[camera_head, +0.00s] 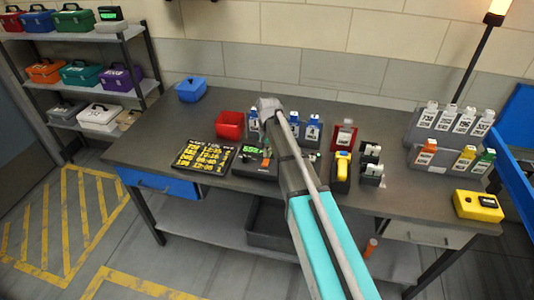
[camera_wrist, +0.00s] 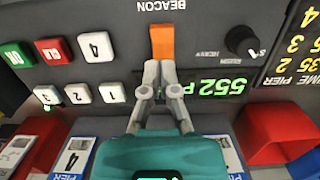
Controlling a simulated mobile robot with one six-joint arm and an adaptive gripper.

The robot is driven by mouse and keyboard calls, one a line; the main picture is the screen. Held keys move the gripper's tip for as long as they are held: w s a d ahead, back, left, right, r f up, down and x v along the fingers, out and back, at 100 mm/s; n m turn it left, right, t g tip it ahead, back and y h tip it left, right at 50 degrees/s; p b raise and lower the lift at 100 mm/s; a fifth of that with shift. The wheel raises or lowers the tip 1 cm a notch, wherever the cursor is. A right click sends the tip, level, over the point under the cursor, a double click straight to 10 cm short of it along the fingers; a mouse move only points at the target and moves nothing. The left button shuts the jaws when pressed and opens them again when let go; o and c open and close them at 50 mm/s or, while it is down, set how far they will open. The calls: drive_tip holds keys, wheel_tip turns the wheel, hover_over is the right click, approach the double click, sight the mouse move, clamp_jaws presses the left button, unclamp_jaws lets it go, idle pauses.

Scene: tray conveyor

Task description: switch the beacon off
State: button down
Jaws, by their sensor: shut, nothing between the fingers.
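The orange beacon switch (camera_wrist: 162,42) sits on a dark control panel (camera_wrist: 115,75) below the word BEACON in the wrist view. My gripper (camera_wrist: 159,70) is shut and empty, with its fingertips right at the near end of the switch. I cannot tell whether they press on it. In the head view the control panel (camera_head: 243,168) lies on the bench, partly behind my arm, and my fingers are hidden.
Around the switch are a green display (camera_wrist: 212,88), a black knob (camera_wrist: 241,40) and several white, red and green buttons. A yellow scanner (camera_head: 342,165) stands right of my arm.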

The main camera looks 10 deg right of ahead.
sight(266, 159)
wheel_tip(266, 159, up, 12)
drive_tip(key=w+p, duration=0.1)
drive_tip(key=p, duration=1)
drive_tip(key=shift+w+d+p, duration=0.3)
drive_tip(key=shift+w, duration=0.1)
drive_tip(key=shift+r, duration=0.1)
drive_tip(key=shift+s+a+r, duration=0.1)
drive_tip(key=shift+s+a, duration=0.35)
drive_tip(key=shift+s, duration=0.15)
drive_tip(key=f+b, duration=0.4)
drive_tip(key=s+f+b, duration=0.1)
drive_tip(key=f+b, duration=0.4)
drive_tip(key=s+f+b, duration=0.1)
drive_tip(key=f+b, duration=0.3)
drive_tip(key=f, duration=0.1)
drive_tip(key=shift+a+b, duration=0.4)
drive_tip(key=shift+s+a+g, duration=0.1)
drive_tip(key=shift+g, duration=0.2)
idle(0.4)
